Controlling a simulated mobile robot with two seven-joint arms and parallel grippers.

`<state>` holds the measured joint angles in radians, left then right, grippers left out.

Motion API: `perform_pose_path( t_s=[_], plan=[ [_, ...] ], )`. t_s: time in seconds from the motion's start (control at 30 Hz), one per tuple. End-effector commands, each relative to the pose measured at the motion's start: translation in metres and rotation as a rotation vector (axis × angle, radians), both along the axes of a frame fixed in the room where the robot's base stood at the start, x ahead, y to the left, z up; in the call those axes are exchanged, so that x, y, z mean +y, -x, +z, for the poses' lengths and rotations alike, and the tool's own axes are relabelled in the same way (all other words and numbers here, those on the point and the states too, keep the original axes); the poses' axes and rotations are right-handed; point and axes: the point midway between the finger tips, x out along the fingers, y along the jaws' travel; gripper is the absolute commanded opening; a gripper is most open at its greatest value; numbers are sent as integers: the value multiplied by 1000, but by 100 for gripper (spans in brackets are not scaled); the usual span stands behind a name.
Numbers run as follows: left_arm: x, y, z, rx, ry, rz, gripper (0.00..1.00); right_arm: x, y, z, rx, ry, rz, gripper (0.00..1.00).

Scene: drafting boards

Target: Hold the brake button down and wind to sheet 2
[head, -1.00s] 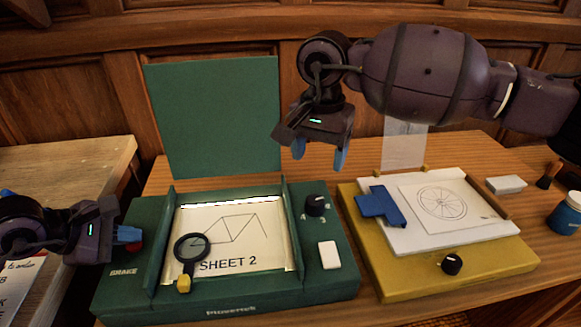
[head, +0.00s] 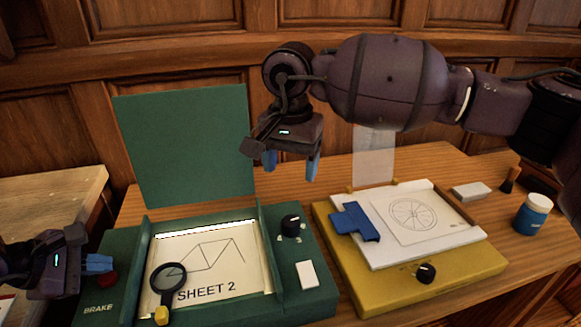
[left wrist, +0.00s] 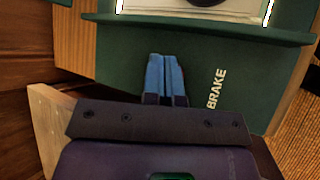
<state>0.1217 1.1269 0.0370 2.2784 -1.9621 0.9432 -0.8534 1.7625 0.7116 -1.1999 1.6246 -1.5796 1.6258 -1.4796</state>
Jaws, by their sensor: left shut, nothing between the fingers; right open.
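The green drafting board (head: 235,312) has a lit window showing a sheet (head: 215,265) marked "SHEET 2" with a truss drawing. The red brake button (head: 108,279) is at its left side, above the word "BRAKE". My left gripper (head: 100,263) is shut and empty, its blue fingertips just above the button; I cannot tell whether they touch it. In the left wrist view the fingers (left wrist: 166,78) point at the green casing and the button is hidden. The black winding knob (head: 291,225) with numbers around it is right of the window. My right gripper (head: 291,167) is open and empty, above and behind the knob.
A magnifier (head: 168,282) lies over the window's lower left. A white block (head: 307,275) sits below the knob. The raised green panel (head: 185,145) stands behind. A yellow board (head: 345,295) with its own knob (head: 426,273) and a blue piece (head: 352,220) is to the right.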

Motion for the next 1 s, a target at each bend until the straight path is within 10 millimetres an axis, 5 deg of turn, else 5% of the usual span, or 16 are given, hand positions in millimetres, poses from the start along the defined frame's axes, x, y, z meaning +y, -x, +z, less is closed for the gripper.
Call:
perform_pose_path(
  t_s=[0.53, 1.0],
  plan=[
    [0, 0, 8, -2, 0, 0, 0, 0, 1, 9, -10, 0, 0, 69],
    [0, 0, 40, -6, 0, -1, 0, 0, 8, 46, -54, 0, 0, 69]
  ],
)
